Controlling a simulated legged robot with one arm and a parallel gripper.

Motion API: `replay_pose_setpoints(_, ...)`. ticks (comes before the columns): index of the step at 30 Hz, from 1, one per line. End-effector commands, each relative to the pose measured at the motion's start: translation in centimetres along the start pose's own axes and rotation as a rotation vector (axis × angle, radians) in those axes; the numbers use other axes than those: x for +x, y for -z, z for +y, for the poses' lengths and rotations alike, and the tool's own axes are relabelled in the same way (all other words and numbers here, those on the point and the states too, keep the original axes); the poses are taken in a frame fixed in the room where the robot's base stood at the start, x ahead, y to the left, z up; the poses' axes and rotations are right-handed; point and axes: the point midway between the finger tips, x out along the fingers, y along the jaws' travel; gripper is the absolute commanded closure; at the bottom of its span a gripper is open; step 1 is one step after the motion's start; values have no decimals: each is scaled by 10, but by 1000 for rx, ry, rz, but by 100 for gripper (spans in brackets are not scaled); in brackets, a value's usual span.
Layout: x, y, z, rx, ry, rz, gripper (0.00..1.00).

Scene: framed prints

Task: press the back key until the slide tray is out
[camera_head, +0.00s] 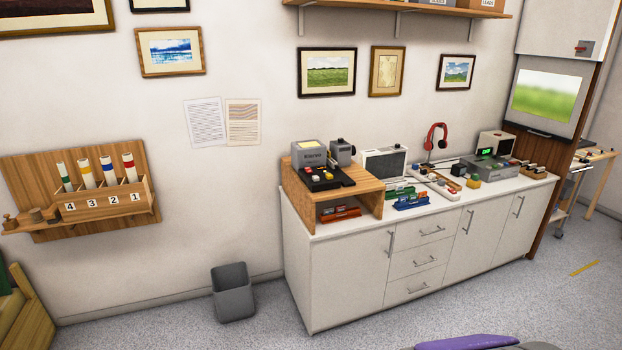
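A slide projector (309,153) with a grey top stands on a wooden riser at the left end of the white cabinet. A dark unit with a round front (342,151) is beside it. A black key panel (325,183) in front carries small coloured keys (316,173), among them red, yellow and white ones. Their labels are too small to read, so I cannot tell which is the back key. I cannot make out the slide tray or its position. A projection screen (545,97) at the right shows a blurred green and pale picture. My gripper is not in view.
The white cabinet (345,272) also bears a grey device with a green display (488,166), red headphones (436,136) and coloured racks (410,202). A grey bin (233,292) stands left of it. A wooden wall rack (105,203) hangs left. Floor before the cabinet looks clear.

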Motion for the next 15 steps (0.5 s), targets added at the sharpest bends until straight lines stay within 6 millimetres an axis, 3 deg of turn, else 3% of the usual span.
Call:
replay_pose_setpoints(3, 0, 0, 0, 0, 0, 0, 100)
replay_pose_setpoints(15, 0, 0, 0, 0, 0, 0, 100)
